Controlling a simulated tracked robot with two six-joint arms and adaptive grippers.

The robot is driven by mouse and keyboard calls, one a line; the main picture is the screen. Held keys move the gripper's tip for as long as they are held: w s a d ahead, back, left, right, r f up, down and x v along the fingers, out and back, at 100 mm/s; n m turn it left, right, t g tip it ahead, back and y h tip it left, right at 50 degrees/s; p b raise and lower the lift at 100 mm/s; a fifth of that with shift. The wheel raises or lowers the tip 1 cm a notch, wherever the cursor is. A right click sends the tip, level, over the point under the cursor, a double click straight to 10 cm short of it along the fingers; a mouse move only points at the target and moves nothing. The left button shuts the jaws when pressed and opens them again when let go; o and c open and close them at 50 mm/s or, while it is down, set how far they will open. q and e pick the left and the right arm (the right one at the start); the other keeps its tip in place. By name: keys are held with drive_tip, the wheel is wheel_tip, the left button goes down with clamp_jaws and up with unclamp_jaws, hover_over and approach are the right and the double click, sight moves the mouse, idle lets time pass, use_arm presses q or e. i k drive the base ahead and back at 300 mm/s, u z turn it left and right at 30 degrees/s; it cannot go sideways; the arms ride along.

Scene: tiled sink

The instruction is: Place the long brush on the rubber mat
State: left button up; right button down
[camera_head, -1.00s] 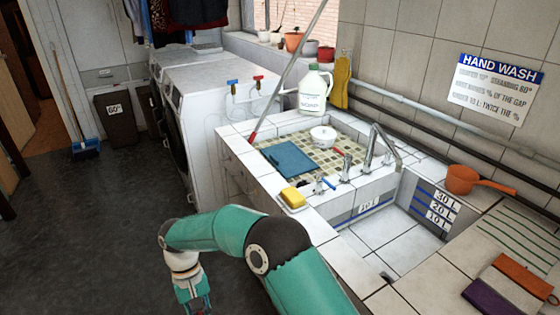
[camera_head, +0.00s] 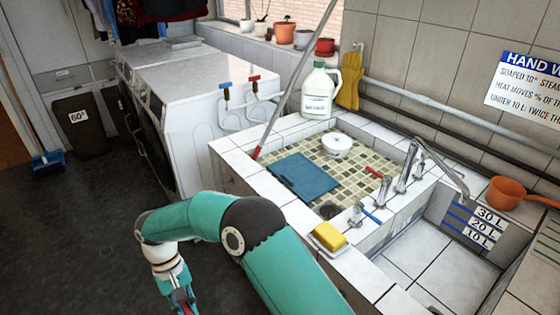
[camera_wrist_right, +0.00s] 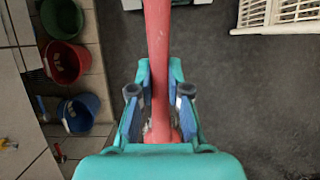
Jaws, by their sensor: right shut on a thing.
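My right gripper (camera_wrist_right: 158,105) is shut on a long red handle (camera_wrist_right: 158,45), which runs between its fingers and out of the top of the wrist view. I take it for the long brush's handle; no bristles show. In the head view the same gripper (camera_head: 183,305) is low at the bottom edge, over the dark floor left of the sink, with a bit of red at it. A flat blue sheet (camera_head: 303,177) lies in the tiled basin; I cannot tell whether it is the rubber mat. My left gripper is not in view.
A grey pole with a red end (camera_head: 256,152) leans at the basin's corner. A white pot (camera_head: 336,147), jug (camera_head: 319,90), taps and a yellow sponge (camera_head: 329,236) are around the sink. Buckets (camera_wrist_right: 66,62) and a white crate (camera_wrist_right: 280,14) show in the wrist view.

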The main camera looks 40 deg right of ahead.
sight(303, 176)
drive_tip(key=u, duration=0.1)
drive_tip(key=i, duration=1.35)
drive_tip(key=z, duration=1.15)
drive_tip(key=i, duration=0.45)
drive_tip(key=u, duration=0.25)
drive_tip(key=k, duration=0.45)
drive_tip(key=z, duration=0.2)
